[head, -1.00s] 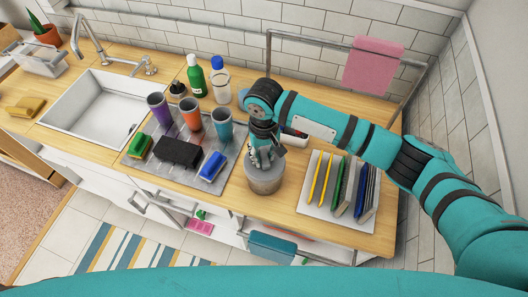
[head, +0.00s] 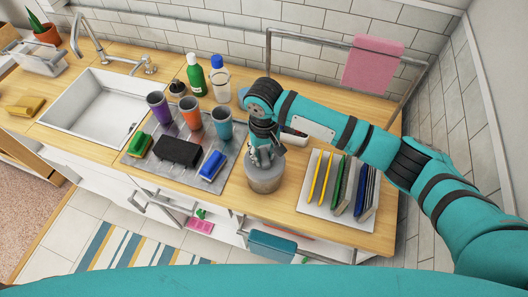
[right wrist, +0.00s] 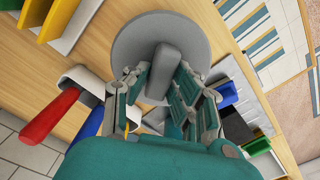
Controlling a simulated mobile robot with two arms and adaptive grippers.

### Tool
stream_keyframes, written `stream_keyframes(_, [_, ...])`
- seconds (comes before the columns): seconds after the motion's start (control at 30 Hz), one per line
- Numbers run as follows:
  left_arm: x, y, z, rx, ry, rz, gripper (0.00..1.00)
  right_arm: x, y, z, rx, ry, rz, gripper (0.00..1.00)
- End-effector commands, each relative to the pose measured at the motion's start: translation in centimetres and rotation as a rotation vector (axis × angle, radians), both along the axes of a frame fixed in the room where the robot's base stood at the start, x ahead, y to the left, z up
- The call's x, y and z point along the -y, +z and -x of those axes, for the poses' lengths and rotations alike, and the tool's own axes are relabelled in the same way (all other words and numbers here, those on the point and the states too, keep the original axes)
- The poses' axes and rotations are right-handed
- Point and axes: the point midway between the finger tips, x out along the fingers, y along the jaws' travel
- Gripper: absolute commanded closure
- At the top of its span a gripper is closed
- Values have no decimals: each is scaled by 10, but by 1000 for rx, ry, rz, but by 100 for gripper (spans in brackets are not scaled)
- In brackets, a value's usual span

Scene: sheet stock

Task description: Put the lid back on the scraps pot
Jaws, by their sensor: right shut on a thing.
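The scraps pot (head: 264,183) is a grey cylinder standing on the wooden counter, right of the metal tray. Its lid (right wrist: 130,45) is a grey disc with a raised bar handle (right wrist: 163,68), seen from above in the right wrist view. My right gripper (head: 262,159) points down over the pot. Its fingers (right wrist: 165,85) are shut on the lid's handle. The lid is level at the pot's top and hides the pot in the wrist view; I cannot tell whether it rests fully on the rim. My left gripper is not in view.
The metal tray (head: 164,179) left of the pot holds three cups, a black block and brushes. A white rack (head: 312,211) with coloured boards stands close on the right. A red-handled item (right wrist: 52,115) lies behind the pot. The sink (head: 105,96) is far left.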

Motion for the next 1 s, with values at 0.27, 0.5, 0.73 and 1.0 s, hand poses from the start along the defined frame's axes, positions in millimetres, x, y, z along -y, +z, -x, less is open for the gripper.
stream_keyframes(0.27, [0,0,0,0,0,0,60,0,-1,0,-1,0,-1,100])
stream_keyframes(0.5, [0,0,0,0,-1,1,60,0,-1,0,-1,0,0,60])
stream_keyframes(0.73, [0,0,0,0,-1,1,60,0,-1,0,-1,0,0,50])
stream_keyframes(1.0, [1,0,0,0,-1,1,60,0,-1,0,-1,0,0,27])
